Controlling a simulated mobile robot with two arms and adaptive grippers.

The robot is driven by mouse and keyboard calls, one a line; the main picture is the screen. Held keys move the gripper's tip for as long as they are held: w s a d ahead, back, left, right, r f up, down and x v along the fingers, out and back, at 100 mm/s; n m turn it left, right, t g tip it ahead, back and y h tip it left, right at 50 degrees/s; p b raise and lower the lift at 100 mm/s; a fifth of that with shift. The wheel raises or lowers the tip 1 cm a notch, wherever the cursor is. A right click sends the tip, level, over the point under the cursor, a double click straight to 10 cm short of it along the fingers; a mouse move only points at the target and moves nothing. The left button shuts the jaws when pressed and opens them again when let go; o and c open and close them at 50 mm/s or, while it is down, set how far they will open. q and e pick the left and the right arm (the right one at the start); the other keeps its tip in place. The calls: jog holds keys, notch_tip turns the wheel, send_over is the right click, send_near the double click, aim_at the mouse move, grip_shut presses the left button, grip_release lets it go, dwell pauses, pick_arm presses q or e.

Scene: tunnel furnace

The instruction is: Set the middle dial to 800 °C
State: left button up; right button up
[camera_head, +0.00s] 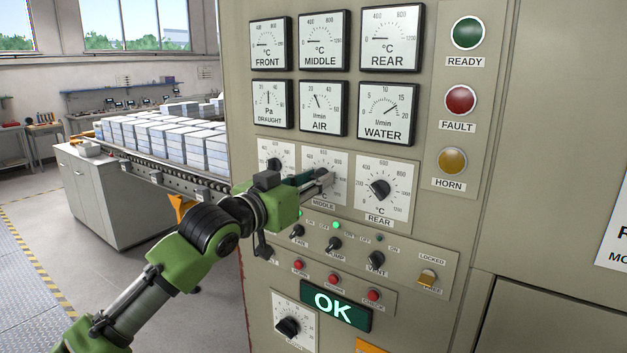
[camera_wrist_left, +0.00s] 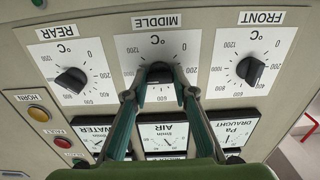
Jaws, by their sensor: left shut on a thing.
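The middle dial (camera_head: 323,157) is a white scale plate with a black knob on the beige panel, between the front dial and the rear dial (camera_head: 379,190). My left gripper (camera_head: 322,178) reaches it from the left and covers the knob in the head view. In the left wrist view the plate is upside down, and the fingers of my left gripper (camera_wrist_left: 161,92) are shut on the sides of the middle knob (camera_wrist_left: 160,71). Its pointer is hidden, so the set value cannot be read. The MIDDLE gauge (camera_head: 325,41) above has its needle near the low end. My right gripper is out of view.
The front dial (camera_wrist_left: 250,70) and rear knob (camera_wrist_left: 71,80) sit close on either side. Below are switches, red buttons (camera_head: 335,279) and a lit green OK sign (camera_head: 335,305). A conveyor with white blocks (camera_head: 160,137) stands behind at the left.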

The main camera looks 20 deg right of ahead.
pick_arm(q)
jog(key=shift+n, duration=0.3)
jog(key=n+p, duration=0.2)
jog(key=n, duration=0.2)
jog(key=shift+r+p, duration=0.15)
jog(key=shift+p, duration=0.2)
jog(key=shift+n+p, duration=1.1)
jog(key=shift+n, duration=1)
jog(key=o, duration=1.1)
jog(key=shift+a+f, duration=0.1)
jog(key=shift+f, duration=0.1)
jog(key=v, duration=1.2)
